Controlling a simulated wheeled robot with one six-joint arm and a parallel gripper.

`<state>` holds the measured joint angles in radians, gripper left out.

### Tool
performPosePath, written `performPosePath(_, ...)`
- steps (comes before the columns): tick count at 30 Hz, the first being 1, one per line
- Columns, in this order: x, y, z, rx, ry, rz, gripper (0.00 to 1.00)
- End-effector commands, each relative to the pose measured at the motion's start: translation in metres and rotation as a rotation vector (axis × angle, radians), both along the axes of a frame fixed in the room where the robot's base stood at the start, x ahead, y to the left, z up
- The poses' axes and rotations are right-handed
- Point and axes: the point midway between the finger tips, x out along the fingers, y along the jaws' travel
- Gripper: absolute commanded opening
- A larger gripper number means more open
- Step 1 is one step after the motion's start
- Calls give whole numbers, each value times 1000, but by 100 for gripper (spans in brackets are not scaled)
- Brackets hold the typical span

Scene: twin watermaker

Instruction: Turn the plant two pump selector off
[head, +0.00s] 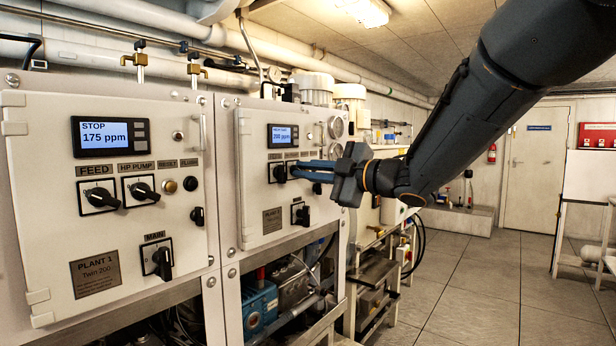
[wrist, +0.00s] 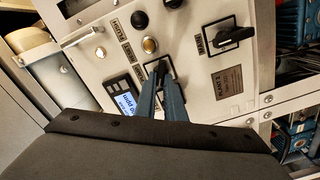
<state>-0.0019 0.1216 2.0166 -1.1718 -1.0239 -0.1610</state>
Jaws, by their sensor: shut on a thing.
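The plant two panel (head: 256,200) is the white door right of plant one's in the head view. My gripper (head: 295,170) reaches it from the right. Its blue fingers are shut on the black pump selector knob, which shows between the fingertips in the wrist view (wrist: 161,66). The fingers cover most of the knob, so I cannot tell its exact position. The black feed knob (head: 279,173) is just left of the fingertips. The main selector (head: 300,214) sits lower on the panel and also shows in the wrist view (wrist: 232,37).
The plant one panel (head: 110,200) stands to the left with its own knobs and a display reading STOP, 175 ppm. Pipes run overhead. The tiled floor (head: 470,290) to the right is clear.

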Motion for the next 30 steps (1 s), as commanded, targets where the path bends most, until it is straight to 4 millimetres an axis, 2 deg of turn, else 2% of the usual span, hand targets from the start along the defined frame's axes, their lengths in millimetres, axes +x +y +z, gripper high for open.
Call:
performPosePath(13,-1,1,0,-9,-11,5,0)
performPosePath(14,-1,1,0,-9,-11,5,11)
performPosePath(17,-1,1,0,-8,-10,4,28)
performPosePath(26,0,-2,0,-8,-9,-1,28)
performPosePath(30,-7,-10,0,-7,-10,-1,28)
